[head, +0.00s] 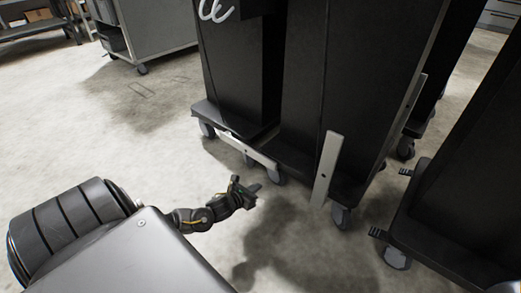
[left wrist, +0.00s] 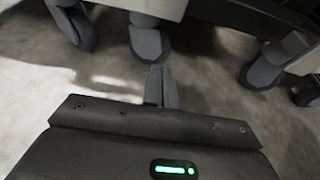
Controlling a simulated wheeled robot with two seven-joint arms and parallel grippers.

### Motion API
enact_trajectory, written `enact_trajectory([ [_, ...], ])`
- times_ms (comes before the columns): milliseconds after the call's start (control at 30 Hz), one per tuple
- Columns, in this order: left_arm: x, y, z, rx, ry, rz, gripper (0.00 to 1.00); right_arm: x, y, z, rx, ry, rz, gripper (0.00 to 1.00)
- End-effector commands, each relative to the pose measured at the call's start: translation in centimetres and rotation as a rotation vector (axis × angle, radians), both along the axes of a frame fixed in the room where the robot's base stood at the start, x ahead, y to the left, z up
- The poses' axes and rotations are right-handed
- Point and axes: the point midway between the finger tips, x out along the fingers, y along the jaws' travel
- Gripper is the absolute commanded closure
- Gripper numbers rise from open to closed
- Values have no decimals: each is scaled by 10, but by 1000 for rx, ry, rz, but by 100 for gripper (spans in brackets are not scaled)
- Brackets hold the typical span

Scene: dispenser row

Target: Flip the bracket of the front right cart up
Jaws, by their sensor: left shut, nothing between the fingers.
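Tall black carts on casters stand in the head view. The left one (head: 238,70) has a pale metal bracket (head: 250,151) lying low and nearly level across its base. The cart beside it (head: 345,85) has a pale bracket (head: 326,170) standing upright at its near corner. I cannot tell which one the task calls front right. My left gripper (head: 250,192) is shut and empty, low over the floor in front of the level bracket and apart from it. In the left wrist view, the shut fingers (left wrist: 161,87) point toward a grey caster (left wrist: 149,38). My right gripper is out of view.
Another black cart (head: 475,185) stands at the right, with small dark tabs at its base edge. A grey cabinet on casters (head: 155,28) stands at the back left. The concrete floor (head: 120,120) at left is clear.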

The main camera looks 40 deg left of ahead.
Motion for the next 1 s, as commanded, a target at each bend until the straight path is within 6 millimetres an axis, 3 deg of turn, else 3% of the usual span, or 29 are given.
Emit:
enact_trajectory([
  [467,88,2,-35,-1,-4,3,100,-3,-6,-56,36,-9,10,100],
  [500,85,3,-23,0,-3,1,100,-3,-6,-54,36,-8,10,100],
  [700,84,2,1,0,-1,0,100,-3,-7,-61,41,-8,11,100],
  [1000,83,2,10,0,1,2,100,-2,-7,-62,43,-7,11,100],
])
